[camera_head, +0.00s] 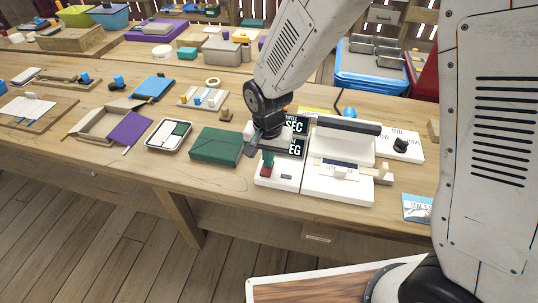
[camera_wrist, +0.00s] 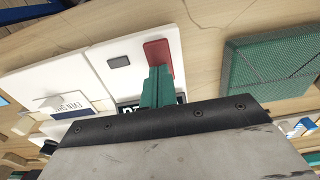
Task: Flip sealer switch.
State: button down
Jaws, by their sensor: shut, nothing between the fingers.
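The red switch (camera_head: 265,172) sits on a white panel (camera_head: 287,182) with a small grey button beside it. In the wrist view the red switch (camera_wrist: 158,52) stands near the panel's edge. My gripper (camera_head: 268,157) is shut and empty, its green fingers pointing down at the switch. In the wrist view the shut fingertips (camera_wrist: 158,72) overlap the near end of the switch; I cannot tell whether they touch it. The white sealer (camera_head: 340,182) with a dark top bar stands right of the panel. Dark label plates behind the panel are partly hidden by my gripper.
A dark green box (camera_head: 216,146) lies close left of the panel. A tray with cards (camera_head: 168,134) lies farther left. A white board with a black knob (camera_head: 401,145) is at the right. A blue-and-white packet (camera_head: 417,208) lies near the front edge.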

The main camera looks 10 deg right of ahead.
jog(key=shift+s+a+r, duration=0.15)
jog(key=shift+s, duration=0.15)
jog(key=shift+r, duration=0.15)
notch_tip(320, 180, up, 14)
jog(key=shift+s, duration=0.25)
jog(key=shift+a, duration=0.1)
jog(key=shift+w, duration=0.7)
jog(key=shift+f, duration=0.25)
jog(key=f, duration=1.4)
jog(key=shift+w, duration=0.25)
